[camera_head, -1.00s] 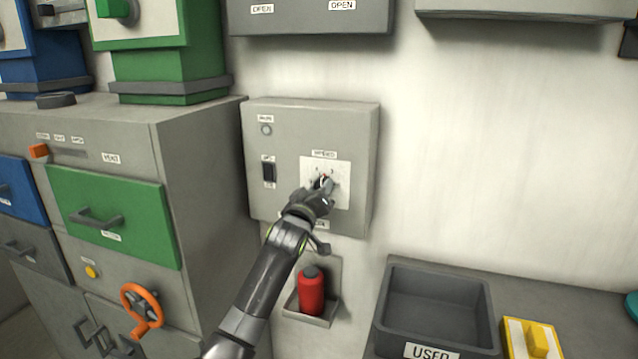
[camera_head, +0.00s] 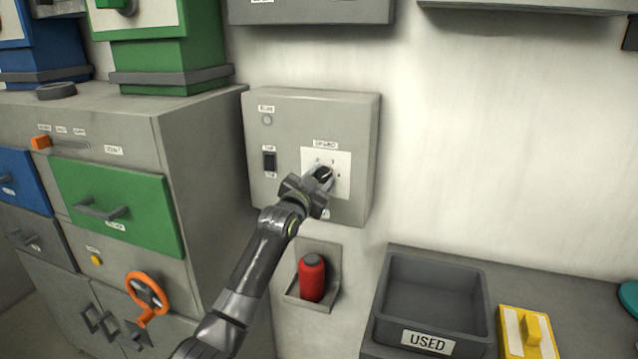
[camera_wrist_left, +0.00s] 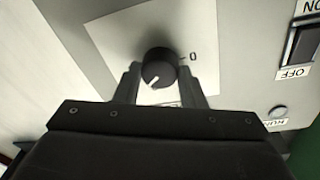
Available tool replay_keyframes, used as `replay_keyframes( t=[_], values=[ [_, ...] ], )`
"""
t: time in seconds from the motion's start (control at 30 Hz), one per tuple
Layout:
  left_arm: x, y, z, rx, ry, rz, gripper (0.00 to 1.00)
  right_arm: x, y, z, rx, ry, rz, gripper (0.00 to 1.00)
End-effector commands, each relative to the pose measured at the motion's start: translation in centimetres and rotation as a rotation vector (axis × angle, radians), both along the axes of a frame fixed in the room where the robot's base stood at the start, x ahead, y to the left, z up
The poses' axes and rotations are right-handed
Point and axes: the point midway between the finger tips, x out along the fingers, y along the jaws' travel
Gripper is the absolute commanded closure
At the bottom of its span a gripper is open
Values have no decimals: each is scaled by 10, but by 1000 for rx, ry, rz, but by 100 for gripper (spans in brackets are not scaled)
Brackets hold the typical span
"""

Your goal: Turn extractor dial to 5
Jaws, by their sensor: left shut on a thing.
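The extractor dial is a black round knob (camera_wrist_left: 158,68) with a white pointer line, on a white plate (camera_head: 342,186) on the front of a grey wall box (camera_head: 284,104). In the left wrist view a "0" mark shows beside the knob, and the pointer is turned away from it. The other numbers cannot be read. My left gripper (camera_head: 325,178) is shut on the knob, with one finger on each side; it also shows in the left wrist view (camera_wrist_left: 160,80). In the head view, the gripper mostly hides the knob. My right gripper is not in view.
A black on/off switch (camera_head: 269,161) sits left of the plate. Below the box, a red bottle (camera_head: 312,278) stands in a wall holder. A grey "USED" bin (camera_head: 432,300) and a yellow block (camera_head: 532,330) are at lower right. A grey cabinet (camera_head: 190,170) stands left.

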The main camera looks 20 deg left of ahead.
Motion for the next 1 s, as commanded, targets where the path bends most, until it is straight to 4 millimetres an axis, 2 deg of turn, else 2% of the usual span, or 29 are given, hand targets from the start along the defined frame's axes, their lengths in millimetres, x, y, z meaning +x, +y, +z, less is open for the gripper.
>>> replay_keyframes(
  t=[0.5,1.0],
  values=[
    [0,0,-1,443,-12,0,86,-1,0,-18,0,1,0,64],
    [0,0,0,620,-18,0,86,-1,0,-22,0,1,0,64]
  ],
)
